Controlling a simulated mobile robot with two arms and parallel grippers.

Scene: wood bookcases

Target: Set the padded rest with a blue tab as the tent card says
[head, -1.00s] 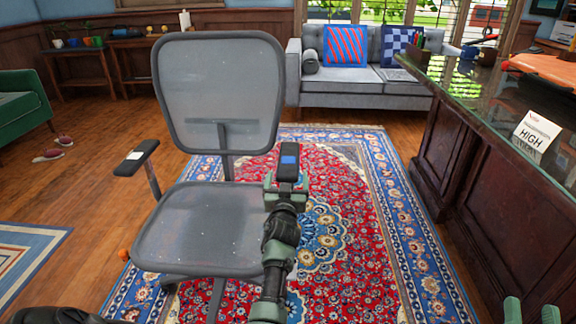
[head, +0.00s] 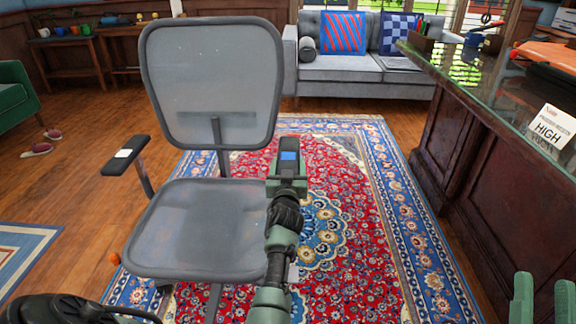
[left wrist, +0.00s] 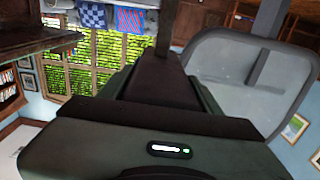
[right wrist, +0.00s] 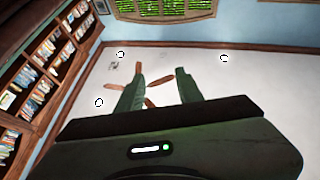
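The padded rest (head: 290,148) with a blue tab is on the right side of the grey mesh office chair (head: 200,225). My left gripper (head: 289,172) has its fingers on both sides of this pad and looks shut on it. In the left wrist view the dark pad (left wrist: 165,82) fills the space between the fingers. Its post is hidden by my arm in the head view. The tent card (head: 550,128) stands on the desk and reads "HIGH" in large letters; its smaller line is too small to read surely. My right gripper (head: 542,296) is open and empty.
The chair's other rest (head: 125,155) has a white tab. A dark wood desk (head: 470,150) with a glossy top stands at the right. A grey sofa (head: 350,75) is at the back. The patterned rug (head: 385,200) has free floor around the chair.

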